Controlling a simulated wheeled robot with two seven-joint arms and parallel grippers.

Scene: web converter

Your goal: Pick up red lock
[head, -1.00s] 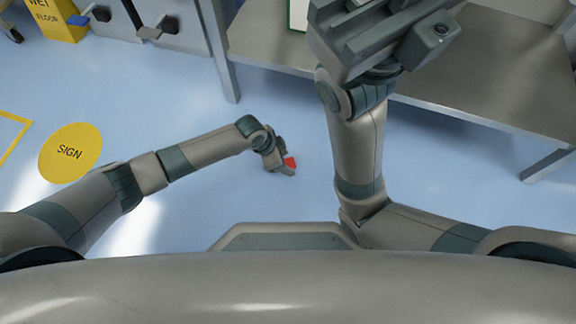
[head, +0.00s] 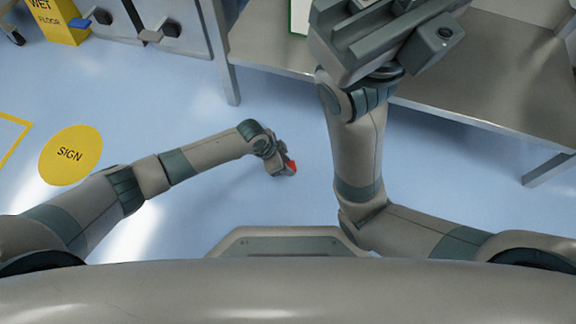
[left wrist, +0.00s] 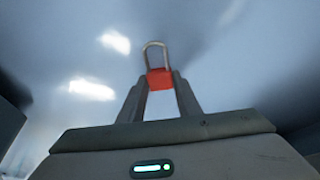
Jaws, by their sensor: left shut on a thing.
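The red lock (left wrist: 160,80) shows in the left wrist view between the two fingertips of my left gripper (left wrist: 160,86). Its metal shackle points away from the gripper. In the head view my left gripper (head: 285,170) is low over the blue floor, with the red lock (head: 291,166) at its tip. The left gripper is shut on the lock. My right arm is raised at the upper right of the head view, close to the camera, and the state of its fingers does not show.
A metal table (head: 470,100) spans the back right, with a leg (head: 228,80) behind my left gripper. A yellow wet floor sign (head: 60,18) and a grey cabinet (head: 180,30) stand at the back left. A round yellow floor sign (head: 70,154) lies left. The floor around the gripper is clear.

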